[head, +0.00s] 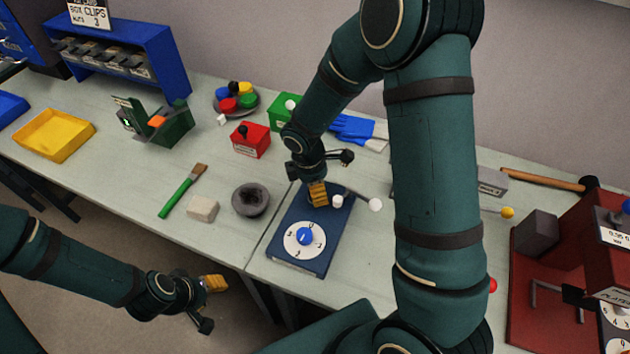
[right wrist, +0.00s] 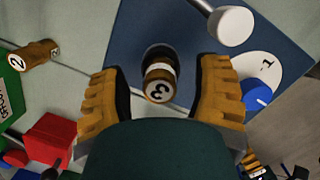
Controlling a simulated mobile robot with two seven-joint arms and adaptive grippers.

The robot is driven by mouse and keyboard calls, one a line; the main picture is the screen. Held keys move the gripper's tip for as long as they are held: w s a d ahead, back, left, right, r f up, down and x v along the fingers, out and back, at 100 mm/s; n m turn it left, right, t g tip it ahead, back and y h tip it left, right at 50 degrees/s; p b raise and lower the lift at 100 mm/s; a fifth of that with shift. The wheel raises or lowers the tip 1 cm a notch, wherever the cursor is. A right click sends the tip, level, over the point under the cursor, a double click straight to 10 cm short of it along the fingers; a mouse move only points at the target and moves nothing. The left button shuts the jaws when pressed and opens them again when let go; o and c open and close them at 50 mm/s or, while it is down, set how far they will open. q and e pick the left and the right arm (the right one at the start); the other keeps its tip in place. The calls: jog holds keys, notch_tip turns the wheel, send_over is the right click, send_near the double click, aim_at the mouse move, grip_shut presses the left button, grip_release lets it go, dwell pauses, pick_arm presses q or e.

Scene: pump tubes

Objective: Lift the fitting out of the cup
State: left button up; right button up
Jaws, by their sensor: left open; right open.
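A brown fitting (right wrist: 160,82) with a white band and a "3" on its end shows in the right wrist view. Its far end is at a dark round cup (right wrist: 155,52) in the top of the blue dial unit (right wrist: 125,30). My right gripper (right wrist: 162,72) is open, with one yellow finger on each side of the fitting and a gap visible at both sides. In the head view the right gripper (head: 320,195) is over the blue dial unit (head: 285,262), and it largely hides the cup. My left gripper (head: 212,302) is open and empty in front of the table edge.
A lever with a white knob (right wrist: 232,25) stands close to the right finger. A second brown fitting (right wrist: 32,57) marked "2" lies on the table. A grey bowl (head: 250,200), a white block (head: 203,208) and a red box (head: 250,140) are left of the unit.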

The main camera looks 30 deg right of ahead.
grip_shut()
dwell(0.5)
jog(key=shift+r, duration=0.1)
jog(key=shift+r+p, duration=2.3)
jog(key=shift+r, duration=0.65)
jog(key=shift+f, duration=0.1)
